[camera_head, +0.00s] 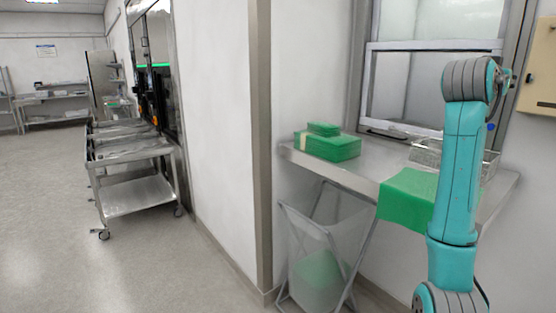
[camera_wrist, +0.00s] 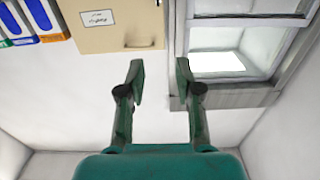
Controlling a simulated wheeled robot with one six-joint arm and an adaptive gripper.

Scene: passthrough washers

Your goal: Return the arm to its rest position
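My gripper (camera_wrist: 159,82) shows in the wrist view with its two fingers spread apart and nothing between them. Behind the fingers are a white wall, a beige cabinet (camera_wrist: 110,22) and a window frame. In the head view my teal arm (camera_head: 460,170) stands upright at the right, in front of the steel counter. Its upper joint is level with the window, and the gripper itself is not clearly visible there.
The steel counter (camera_head: 350,178) holds folded green cloths (camera_head: 328,146), a wire basket (camera_head: 428,152) and a draped green cloth (camera_head: 408,196). A bag stand (camera_head: 322,235) is below. Steel carts (camera_head: 135,160) stand left. The floor (camera_head: 60,220) at left is clear.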

